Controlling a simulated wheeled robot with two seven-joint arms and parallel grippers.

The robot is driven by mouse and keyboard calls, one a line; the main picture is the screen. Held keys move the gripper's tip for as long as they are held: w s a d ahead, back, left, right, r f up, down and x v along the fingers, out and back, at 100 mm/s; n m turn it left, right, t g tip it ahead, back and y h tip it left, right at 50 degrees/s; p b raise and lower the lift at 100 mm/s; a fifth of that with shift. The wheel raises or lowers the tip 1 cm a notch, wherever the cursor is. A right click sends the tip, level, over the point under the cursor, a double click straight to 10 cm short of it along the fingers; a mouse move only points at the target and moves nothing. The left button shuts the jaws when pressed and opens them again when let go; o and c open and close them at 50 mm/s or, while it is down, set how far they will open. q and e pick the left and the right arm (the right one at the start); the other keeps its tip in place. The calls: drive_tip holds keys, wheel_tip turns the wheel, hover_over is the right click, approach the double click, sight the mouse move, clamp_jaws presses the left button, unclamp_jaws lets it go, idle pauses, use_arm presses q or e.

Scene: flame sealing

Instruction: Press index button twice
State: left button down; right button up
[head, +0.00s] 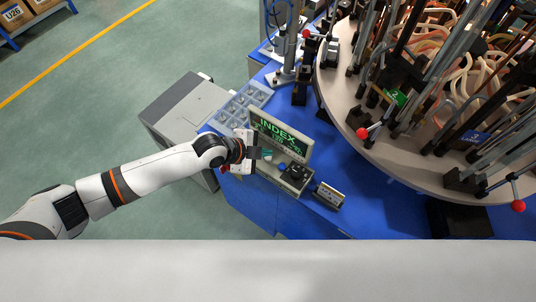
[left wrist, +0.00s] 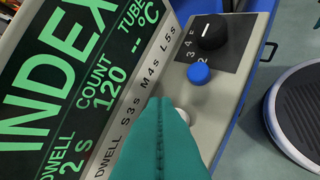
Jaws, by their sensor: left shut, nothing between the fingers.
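The control box (head: 305,183) stands on the blue table, with a raised display panel (head: 282,135) reading INDEX in green. In the left wrist view the display (left wrist: 65,75) shows COUNT 120. The box's grey face carries a black knob (left wrist: 211,32), a blue round button (left wrist: 199,73) and a pale round part (left wrist: 184,114) mostly hidden by my fingers. My left gripper (head: 266,154) is shut and empty, its teal fingertips (left wrist: 161,102) over the box face beside the blue button. Whether they touch the box cannot be told. My right gripper is not in view.
A large round turntable (head: 345,105) with many upright rods and clamps fills the right. A small box (head: 329,195) stands right of the control box. A compartment tray (head: 238,104) and a grey cabinet (head: 185,108) lie to the left.

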use_arm(q)
wheel_tip(320, 180, up, 5)
drive_tip(key=p, duration=0.4)
idle(0.4)
idle(0.8)
